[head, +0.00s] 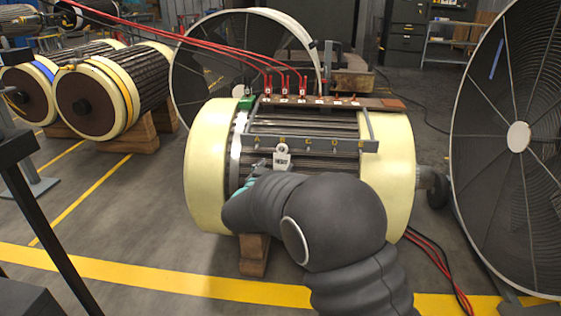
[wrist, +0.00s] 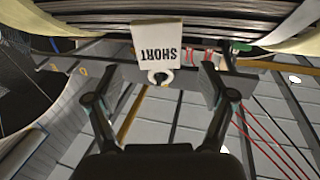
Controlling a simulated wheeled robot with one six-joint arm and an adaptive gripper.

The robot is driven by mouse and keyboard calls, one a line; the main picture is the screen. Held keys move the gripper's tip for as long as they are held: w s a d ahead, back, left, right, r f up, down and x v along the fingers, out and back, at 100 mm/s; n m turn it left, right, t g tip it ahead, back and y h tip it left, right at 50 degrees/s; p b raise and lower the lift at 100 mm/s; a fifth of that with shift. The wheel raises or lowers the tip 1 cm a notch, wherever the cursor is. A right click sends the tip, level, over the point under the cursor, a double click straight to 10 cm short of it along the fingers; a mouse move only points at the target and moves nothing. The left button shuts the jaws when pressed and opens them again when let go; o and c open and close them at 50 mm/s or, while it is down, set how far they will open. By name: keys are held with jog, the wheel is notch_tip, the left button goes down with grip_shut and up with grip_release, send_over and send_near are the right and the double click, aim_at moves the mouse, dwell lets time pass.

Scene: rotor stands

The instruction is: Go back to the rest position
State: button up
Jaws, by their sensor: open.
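A white tag marked SHORT (head: 282,161) with a ring at its top hangs at the rail (head: 310,144) on the front of the middle rotor (head: 200,170). In the wrist view the tag (wrist: 157,40) appears upside down, its ring toward my gripper. My gripper (wrist: 162,88) is open, with one finger on each side of the ring and visible space between. Nothing is held between the fingers. In the head view my gripper (head: 256,166) is just left of the tag, partly hidden by my arm. Whether the ring sits fully on its hook is hard to see.
The rail has several lettered hooks. Red cables (head: 225,48) with clips run to a board (head: 340,102) on the rotor's top. Two more rotors (head: 88,100) on wood blocks stand at left. A large round mesh fan (head: 520,138) stands close at right. Yellow-lined floor (head: 100,180) is open at front left.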

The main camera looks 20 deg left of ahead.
jog(key=s, duration=0.6)
jog(key=s+a+f+n+g+y, duration=0.3)
jog(key=s+a+f+g+y, duration=0.15)
jog(key=a+f+y, duration=0.35)
jog(key=s+d+f+n+g, duration=0.2)
jog(key=s+d+g, duration=0.3)
jog(key=s+g, duration=0.25)
jog(key=s+d+r+m+h+p, duration=0.1)
jog(key=s+d+r, duration=0.5)
jog(key=d, duration=0.9)
jog(key=s+d+r+m+h+p, duration=0.2)
jog(key=s+d+r, duration=0.4)
jog(key=d, duration=1)
jog(key=s+d+r+m+h+p, duration=0.1)
jog(key=s+d+r+h+p, duration=0.2)
jog(key=s+d+r, duration=0.4)
jog(key=shift+d+m+h+p, duration=0.35)
jog(key=shift+d+h, duration=0.35)
jog(key=shift+d, duration=3.7)
